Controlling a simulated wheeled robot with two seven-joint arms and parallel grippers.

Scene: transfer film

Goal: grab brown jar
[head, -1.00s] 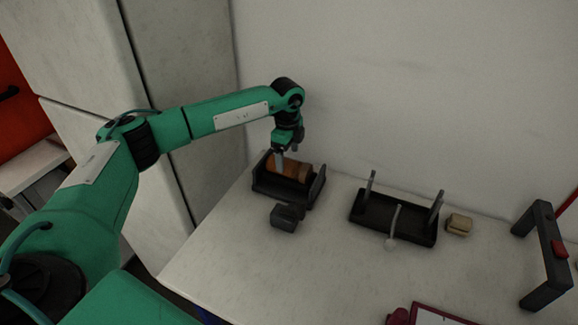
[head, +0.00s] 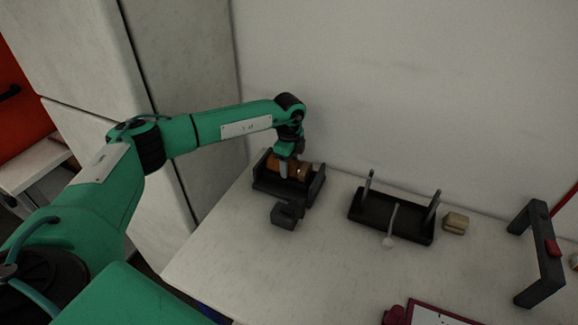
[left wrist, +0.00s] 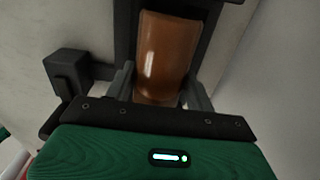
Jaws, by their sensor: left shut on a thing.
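The brown jar (head: 274,166) lies on its side in a black cradle (head: 287,193) at the back left of the table. It shows glossy orange-brown in the left wrist view (left wrist: 165,50), between the two fingers. My left gripper (head: 292,172) reaches down over the jar from above and is shut on it. In the left wrist view the gripper's fingers (left wrist: 160,92) sit on either side of the jar, and its near end is partly hidden by the gripper body. The jar still rests in the cradle. My right gripper is not in view.
A small black block-like part (head: 286,214) stands in front of the cradle. A black stand with two grey posts (head: 388,216) and a small beige block (head: 455,223) are to the right. A dark frame (head: 540,255) stands at the far right.

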